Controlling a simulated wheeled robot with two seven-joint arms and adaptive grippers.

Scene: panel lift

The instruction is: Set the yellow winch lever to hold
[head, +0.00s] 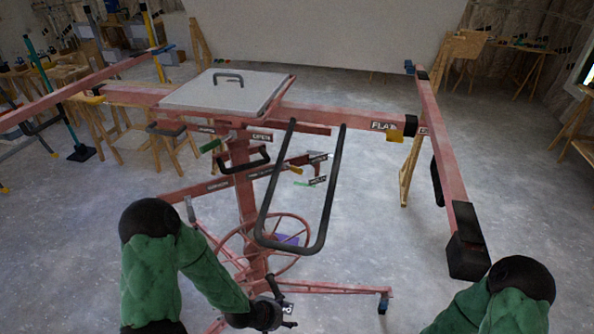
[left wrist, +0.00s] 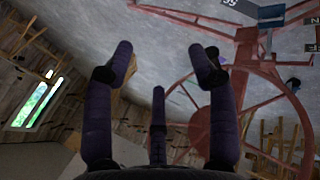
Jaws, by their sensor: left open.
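A small yellow lever (head: 296,170) shows in the head view on the red lift's mast, between two dark label plates (head: 318,157) whose words are too small to read. A second yellow piece (head: 395,137) sits under the "FLAT" label on the right crossarm. I cannot tell for certain which is the winch lever. My left gripper (head: 278,307) is low, in front of the mast's foot, below and apart from both. My right gripper is outside the views; only that arm shows.
The red handwheel (head: 300,268) is just behind my left gripper; it also shows in the left wrist view (left wrist: 283,105). A black loop handle (head: 331,200) hangs in front of the mast. A grey panel (head: 222,92) lies on top. Long red arms reach left and right (head: 447,170).

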